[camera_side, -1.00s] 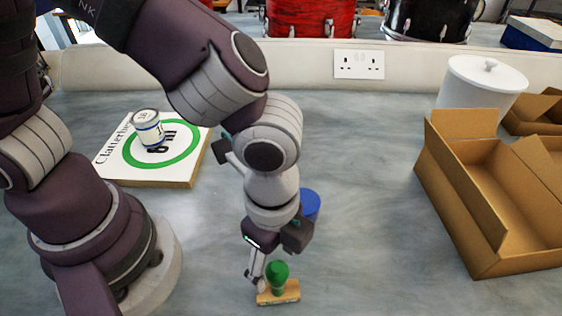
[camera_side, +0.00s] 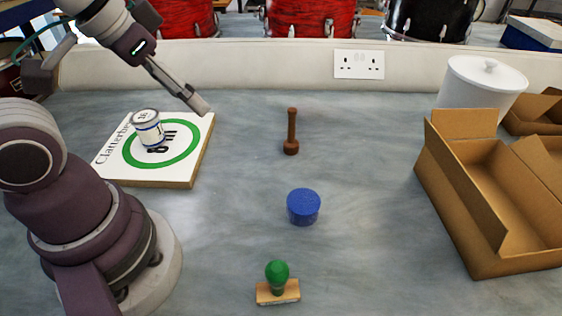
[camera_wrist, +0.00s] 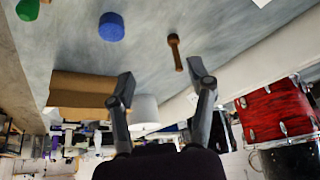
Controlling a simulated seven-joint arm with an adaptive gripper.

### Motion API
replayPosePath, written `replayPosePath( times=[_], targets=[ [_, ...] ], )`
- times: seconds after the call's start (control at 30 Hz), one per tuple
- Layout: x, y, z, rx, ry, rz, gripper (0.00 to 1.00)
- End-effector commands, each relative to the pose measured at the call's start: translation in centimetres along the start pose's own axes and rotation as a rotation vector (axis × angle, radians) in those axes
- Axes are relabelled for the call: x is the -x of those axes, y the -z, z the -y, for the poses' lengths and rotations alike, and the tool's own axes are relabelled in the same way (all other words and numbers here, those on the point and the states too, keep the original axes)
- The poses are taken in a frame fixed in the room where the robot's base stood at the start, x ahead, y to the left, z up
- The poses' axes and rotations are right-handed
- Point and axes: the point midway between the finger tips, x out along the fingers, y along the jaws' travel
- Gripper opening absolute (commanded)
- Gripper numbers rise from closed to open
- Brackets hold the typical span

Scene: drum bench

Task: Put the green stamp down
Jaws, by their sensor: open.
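The green stamp (camera_side: 277,272), a green round knob on a wooden block, stands upright on the grey bench at the front middle. In the wrist view its green knob (camera_wrist: 28,9) shows at the top left corner, cut by the picture edge. My gripper (camera_side: 200,106) is raised at the back left in the side view, far from the stamp, near the back right corner of the white board. In the wrist view my gripper's fingers (camera_wrist: 163,82) are spread apart with nothing between them.
A blue cylinder (camera_side: 303,207) and a brown wooden pestle-like piece (camera_side: 291,132) stand mid-bench. A can (camera_side: 147,128) stands on the white board (camera_side: 112,167) at left. An open cardboard box (camera_side: 455,205) and a white lidded canister (camera_side: 478,88) are at right. Bench between is clear.

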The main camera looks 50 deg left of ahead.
Motion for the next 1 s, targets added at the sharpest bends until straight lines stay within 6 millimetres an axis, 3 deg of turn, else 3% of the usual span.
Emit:
replayPosePath(
  times=[0.33,0.47,0.8,1.0],
  targets=[
    [-0.1,0.0,-0.1,-0.001,-0.002,0.009,0.55],
    [-1.9,-0.4,-0.1,0.076,-0.026,0.138,0.55],
    [-10.5,-5.3,-1.0,0.656,-0.279,0.748,0.55],
    [-13.5,-9.1,-3.1,1.089,-0.523,1.072,0.55]
  ],
)
